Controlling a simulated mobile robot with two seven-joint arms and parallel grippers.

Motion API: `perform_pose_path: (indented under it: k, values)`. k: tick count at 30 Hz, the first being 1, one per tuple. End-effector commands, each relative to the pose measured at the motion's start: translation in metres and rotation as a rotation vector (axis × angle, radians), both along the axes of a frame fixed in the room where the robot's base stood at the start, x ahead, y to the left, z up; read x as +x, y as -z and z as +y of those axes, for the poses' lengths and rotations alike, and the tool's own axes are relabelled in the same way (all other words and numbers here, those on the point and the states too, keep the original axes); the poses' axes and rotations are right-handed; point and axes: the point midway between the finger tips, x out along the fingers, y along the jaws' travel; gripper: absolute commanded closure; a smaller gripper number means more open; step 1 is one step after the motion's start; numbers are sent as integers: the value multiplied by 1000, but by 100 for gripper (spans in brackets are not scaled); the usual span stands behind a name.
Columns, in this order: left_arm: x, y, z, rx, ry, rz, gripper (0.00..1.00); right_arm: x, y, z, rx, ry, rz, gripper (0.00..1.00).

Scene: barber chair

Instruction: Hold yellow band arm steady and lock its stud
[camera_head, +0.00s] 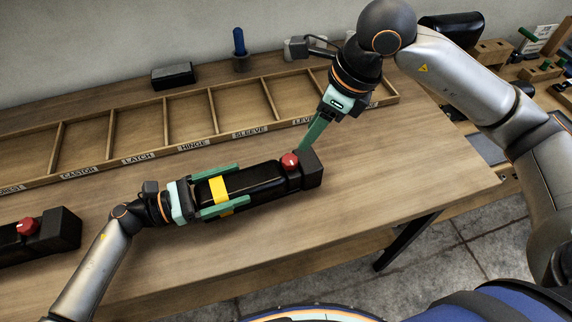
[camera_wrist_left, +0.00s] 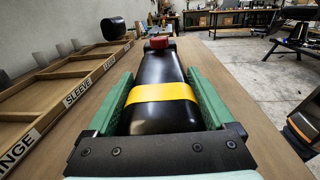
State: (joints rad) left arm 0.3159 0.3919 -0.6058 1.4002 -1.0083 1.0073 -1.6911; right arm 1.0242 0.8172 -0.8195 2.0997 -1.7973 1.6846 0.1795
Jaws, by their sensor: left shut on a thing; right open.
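The black arm with the yellow band (camera_head: 221,188) lies on the wooden table. Its red stud (camera_head: 289,161) sits on top near its right end, beside a black end block (camera_head: 312,170). My left gripper (camera_head: 222,189) is shut on the banded arm, with one green finger along each side at the yellow band. The left wrist view also shows the yellow band (camera_wrist_left: 163,94) between the fingers and the red stud (camera_wrist_left: 159,43) at the far end. My right gripper (camera_head: 304,146) is open, pointing down at the red stud from above and behind; whether it touches the stud is unclear.
A labelled wooden tray (camera_head: 180,147) with empty compartments lies behind the arm. A second black arm with a red stud (camera_head: 28,226) lies at the left. A black box (camera_head: 173,76) and a blue-handled tool (camera_head: 239,42) stand farther back. The table's front right is clear.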

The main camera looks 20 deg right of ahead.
Motion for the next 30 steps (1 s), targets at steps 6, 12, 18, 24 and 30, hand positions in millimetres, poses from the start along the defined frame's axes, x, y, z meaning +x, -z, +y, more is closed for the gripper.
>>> perform_pose_path:
  k: [6,12,18,24,30]
  values:
    - [0,0,0,1,0,0,100,-1,2,1,14,-13,9,33]
    - [0,0,0,1,0,0,100,-7,15,4,133,-128,54,29]
    - [0,0,0,1,0,0,100,-13,29,0,348,-277,52,29]
    - [0,0,0,1,0,0,100,-13,39,-18,550,-361,-42,29]
    - [0,0,0,1,0,0,100,-11,48,-49,686,-381,-199,29]
